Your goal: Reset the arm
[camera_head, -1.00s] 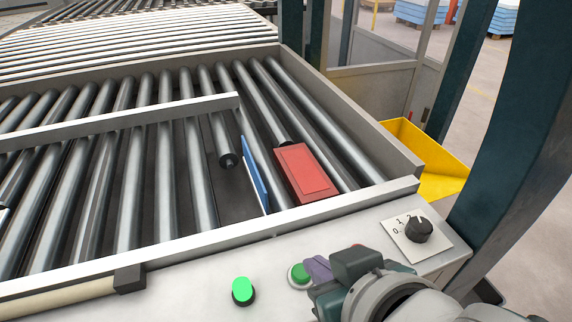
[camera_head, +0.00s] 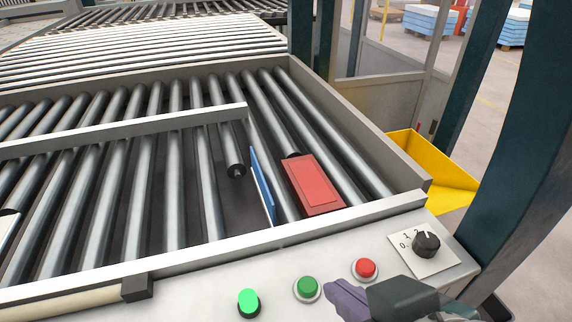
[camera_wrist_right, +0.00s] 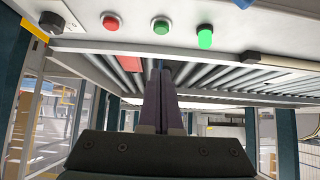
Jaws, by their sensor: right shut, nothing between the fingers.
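My right gripper (camera_head: 345,298) is low in the head view, in front of the white control panel (camera_head: 205,282). Its purple fingers are shut with nothing between them, and they also show in the right wrist view (camera_wrist_right: 163,105). The fingertips are just below and left of the red button (camera_head: 365,269) and right of the dark green button (camera_head: 307,288); I cannot tell the exact gap. A lit green button (camera_head: 249,303) and a black rotary knob (camera_head: 426,243) are on the same panel. My left gripper is not in view.
Behind the panel is a roller conveyor (camera_head: 143,195) with a metal bar (camera_head: 120,128) across it. A red block (camera_head: 313,184) and an upright blue plate (camera_head: 262,184) are among the rollers. A yellow bin (camera_head: 425,160) and a dark post (camera_head: 510,160) stand at right.

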